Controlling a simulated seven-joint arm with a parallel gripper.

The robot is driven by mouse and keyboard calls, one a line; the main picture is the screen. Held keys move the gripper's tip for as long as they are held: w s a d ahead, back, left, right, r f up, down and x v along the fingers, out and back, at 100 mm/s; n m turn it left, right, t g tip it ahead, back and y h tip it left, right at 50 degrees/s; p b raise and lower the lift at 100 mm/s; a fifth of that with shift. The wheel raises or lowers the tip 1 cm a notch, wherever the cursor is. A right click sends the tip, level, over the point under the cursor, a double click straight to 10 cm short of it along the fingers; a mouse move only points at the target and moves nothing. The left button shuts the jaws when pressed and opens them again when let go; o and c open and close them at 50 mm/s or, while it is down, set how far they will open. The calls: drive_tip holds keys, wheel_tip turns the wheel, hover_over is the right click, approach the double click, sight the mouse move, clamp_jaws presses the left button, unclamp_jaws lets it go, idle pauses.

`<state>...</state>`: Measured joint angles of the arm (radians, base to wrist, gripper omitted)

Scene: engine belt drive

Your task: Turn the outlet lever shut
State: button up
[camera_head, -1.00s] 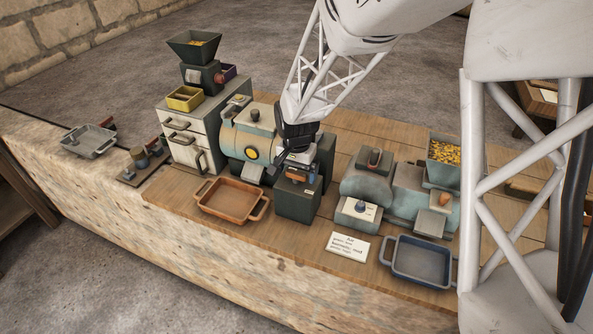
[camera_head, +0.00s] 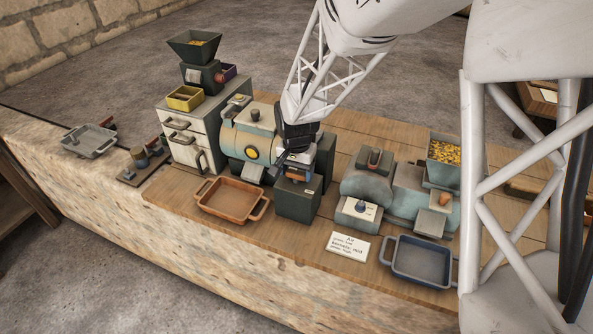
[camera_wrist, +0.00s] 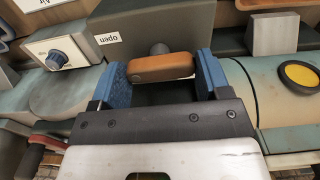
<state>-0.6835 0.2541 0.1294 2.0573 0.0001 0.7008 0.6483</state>
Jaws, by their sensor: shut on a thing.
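The outlet lever (camera_wrist: 162,67) is a short orange bar on a round grey pivot. It is mounted on a dark green box (camera_head: 297,204), which also fills the top of the wrist view (camera_wrist: 150,20). A white label reading "open" (camera_wrist: 108,38) is on the box, left of the lever in the wrist view. My gripper (camera_wrist: 165,77) is shut on the lever, with one blue finger at each end of the bar. The bar lies nearly crosswise in the wrist view. In the head view my gripper (camera_head: 296,168) is at the box top and mostly hides the lever.
An orange tray (camera_head: 231,216) lies left of the box. A pale cylinder machine with a yellow button (camera_head: 250,153) stands behind it. Right are a unit with a blue knob (camera_head: 360,206), a lettered card (camera_head: 347,246) and a blue tray (camera_head: 421,279).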

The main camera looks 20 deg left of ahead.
drive_tip(key=n, duration=0.4)
drive_tip(key=shift+n, duration=0.3)
drive_tip(key=n, duration=0.4)
drive_tip(key=shift+n, duration=0.3)
drive_tip(key=n, duration=0.4)
drive_tip(key=shift+n, duration=2.2)
drive_tip(key=o, duration=0.9)
drive_tip(key=shift+o, duration=0.2)
drive_tip(key=shift+r, duration=0.15)
